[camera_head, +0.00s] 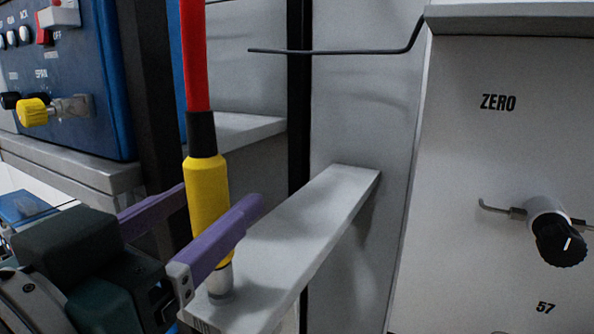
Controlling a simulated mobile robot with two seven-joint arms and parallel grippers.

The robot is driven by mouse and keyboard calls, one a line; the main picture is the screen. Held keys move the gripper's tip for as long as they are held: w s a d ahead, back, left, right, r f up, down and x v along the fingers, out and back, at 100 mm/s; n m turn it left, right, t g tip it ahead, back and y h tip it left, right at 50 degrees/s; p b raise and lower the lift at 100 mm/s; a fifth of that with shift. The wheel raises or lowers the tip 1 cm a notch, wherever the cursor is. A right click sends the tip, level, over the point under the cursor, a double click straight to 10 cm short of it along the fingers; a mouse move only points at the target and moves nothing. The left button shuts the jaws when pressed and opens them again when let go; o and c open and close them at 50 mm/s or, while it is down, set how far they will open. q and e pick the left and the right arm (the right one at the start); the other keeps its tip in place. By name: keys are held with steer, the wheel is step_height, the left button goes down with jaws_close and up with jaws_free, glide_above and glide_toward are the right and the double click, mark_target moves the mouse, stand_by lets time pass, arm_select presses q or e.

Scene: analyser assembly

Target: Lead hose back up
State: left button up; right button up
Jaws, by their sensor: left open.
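A red hose (196,60) comes down from the top edge. Below it are a black sleeve (202,133) and a yellow grip (208,195). A pale metal fitting (221,281) under the grip stands nearly upright at the near end of a grey shelf bar (300,222). My left gripper (222,198) has purple fingers, one on each side of the yellow grip. It is open, and the near finger covers the grip's lower part. I cannot tell whether either finger touches it. My right gripper is not in view.
A thin dark bent rod (340,52) sticks out leftward above the shelf bar. A white panel (480,200) marked ZERO stands at right with a black knob (559,240). A blue control box (75,90) with a yellow knob (33,112) is at upper left. A dark post (155,100) stands beside it.

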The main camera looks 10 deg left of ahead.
arm_select(q)
steer(key=shift+w+d+p, duration=0.15)
steer(key=shift+w+p, duration=0.15)
steer(key=shift+w, duration=0.8)
steer(key=shift+w+d+p, duration=0.15)
steer(key=shift+w+p, duration=0.15)
steer(key=shift+w, duration=0.75)
jaws_close()
